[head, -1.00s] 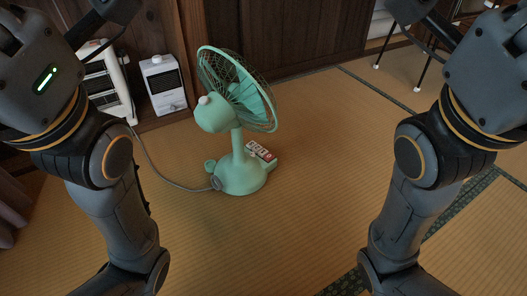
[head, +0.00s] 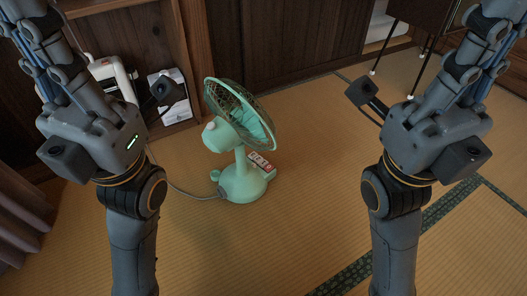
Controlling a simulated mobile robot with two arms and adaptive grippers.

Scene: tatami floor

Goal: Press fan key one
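The mint-green fan (head: 236,140) stands upright on the tatami, with its head facing up and to the right. Its key panel (head: 262,163) is at the right side of the base, with several small pale keys and some red; the markings are too small to read. My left gripper (head: 42,50) is at the upper left, well apart from the fan. My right gripper (head: 487,50) is at the upper right, also far from it. Both point upward, seen from the side, with the fingertips near or past the picture's top edge. Neither touches the fan.
A white heater-like appliance (head: 114,78) and a white box-shaped one (head: 174,95) stand behind the fan at left. A grey cable (head: 188,192) runs from the fan's base. A dark thin-legged piece of furniture (head: 425,15) stands at the back right. The tatami (head: 300,215) before the fan is clear.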

